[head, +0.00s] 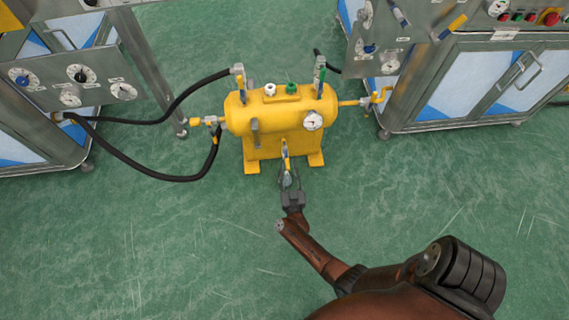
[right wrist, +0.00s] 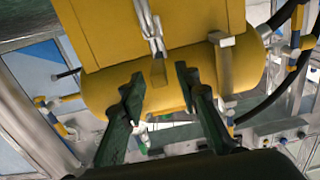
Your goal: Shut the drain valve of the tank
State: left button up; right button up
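The yellow tank (head: 270,122) stands on feet on the green floor, with black hoses on its left side and a round gauge (head: 312,120) at its right front. The drain valve (head: 285,158) hangs at the tank's lower front middle, a small metal part with a yellow lever. My right gripper (head: 289,182) is at this valve, its fingers pointing at the tank. In the right wrist view, the fingers (right wrist: 158,85) are apart, with the lever end (right wrist: 158,72) showing between their tips. I cannot tell whether they touch it. My left gripper is out of view.
Metal cabinets with dials stand at the left (head: 75,90) and right (head: 470,80). A black hose (head: 140,175) runs from the left cabinet to the tank's left end, and a yellow pipe (head: 355,102) leads right. The floor in front is clear.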

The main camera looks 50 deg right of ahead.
aim_at(287, 159)
jog(key=shift+b+x, duration=0.3)
jog(key=shift+x, duration=0.95)
jog(key=shift+c, duration=0.5)
grip_shut()
jog(key=shift+s, duration=0.1)
